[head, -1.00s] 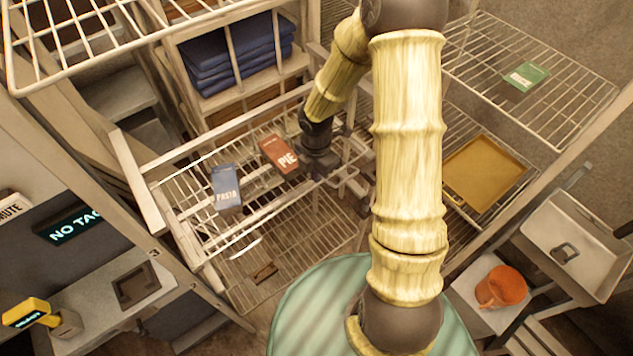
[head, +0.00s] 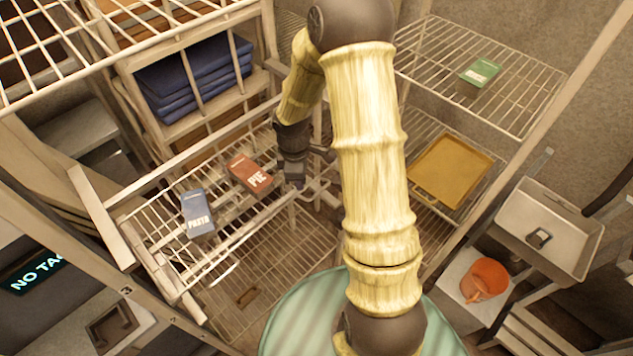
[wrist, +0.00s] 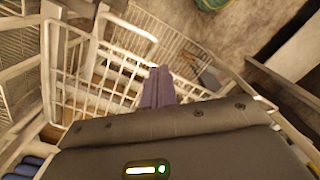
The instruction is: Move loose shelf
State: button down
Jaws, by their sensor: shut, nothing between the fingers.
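A pale wire shelf (head: 150,232) in the lower left of the head view carries a blue PASTA box (head: 198,212) and a red-brown PIE box (head: 249,173). I cannot tell for sure whether this is the loose shelf. My gripper (head: 293,184) is at the shelf's right end, just right of the PIE box. In the wrist view its dark fingers (wrist: 158,74) are closed together with nothing between them, over white wire bars (wrist: 115,68). Whether they touch a bar cannot be told. My arm hides part of the rack behind it.
Folded blue cloths (head: 195,78) sit in a rack behind the shelf. At right, a wire shelf holds a green box (head: 478,76), with a yellow tray (head: 450,170) below.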

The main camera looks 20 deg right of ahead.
jog(key=w+d+m+b, duration=0.1)
jog(key=w+d+m, duration=0.1)
jog(key=m, duration=1.1)
jog(key=w+d+m+b, duration=0.1)
jog(key=d+m, duration=0.4)
jog(key=m, duration=0.9)
jog(key=shift+w+r, duration=0.4)
jog(key=shift+w, duration=0.4)
jog(key=shift+f, duration=0.1)
notch_tip(320, 180, down, 10)
jog(key=p, duration=0.2)
